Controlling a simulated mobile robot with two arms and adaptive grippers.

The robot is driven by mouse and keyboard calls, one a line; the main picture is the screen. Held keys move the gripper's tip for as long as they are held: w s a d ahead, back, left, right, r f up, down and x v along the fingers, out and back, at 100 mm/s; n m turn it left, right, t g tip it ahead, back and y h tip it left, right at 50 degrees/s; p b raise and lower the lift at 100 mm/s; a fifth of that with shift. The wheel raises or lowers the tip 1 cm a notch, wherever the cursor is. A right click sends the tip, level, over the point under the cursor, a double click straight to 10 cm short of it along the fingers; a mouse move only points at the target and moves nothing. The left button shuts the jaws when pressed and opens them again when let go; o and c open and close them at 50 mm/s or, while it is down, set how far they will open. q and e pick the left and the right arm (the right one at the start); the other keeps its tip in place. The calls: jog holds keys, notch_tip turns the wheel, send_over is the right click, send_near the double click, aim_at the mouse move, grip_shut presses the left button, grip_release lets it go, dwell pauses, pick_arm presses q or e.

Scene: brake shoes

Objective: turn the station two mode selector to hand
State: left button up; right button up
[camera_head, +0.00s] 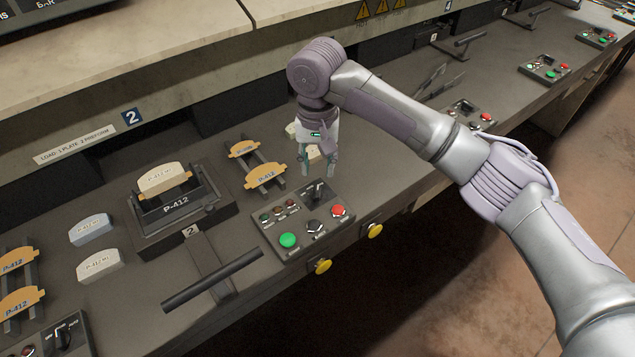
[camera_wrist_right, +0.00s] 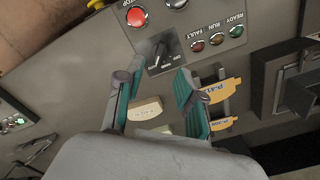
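The station two control panel (camera_head: 303,216) is a grey plate with a black mode selector knob (camera_head: 317,190) near its back edge. The knob also shows in the right wrist view (camera_wrist_right: 158,58), ahead of my fingers, with small lettering around it too blurred to read surely. My right gripper (camera_head: 318,170) points down just behind the panel, above the bench. In the right wrist view its two teal fingers (camera_wrist_right: 152,88) are apart with nothing gripped, and the knob stands beyond the gap, not touched. My left gripper is not in view.
Yellow knobs (camera_head: 375,231) stick out of the bench front. A P-412 fixture (camera_head: 176,207), a lever bar (camera_head: 213,280) and orange brake-shoe plates (camera_head: 265,176) stand left.

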aim_at(318, 191)
jog(key=f, duration=0.4)
jog(key=shift+w+d, duration=0.1)
jog(key=shift+w, duration=0.1)
notch_tip(318, 191, down, 4)
jog(key=shift+r+p, duration=0.1)
jog(key=shift+p, duration=0.35)
jog(key=shift+f, duration=0.2)
jog(key=shift+c, duration=0.3)
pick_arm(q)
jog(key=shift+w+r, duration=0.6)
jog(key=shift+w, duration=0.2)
pick_arm(e)
grip_shut()
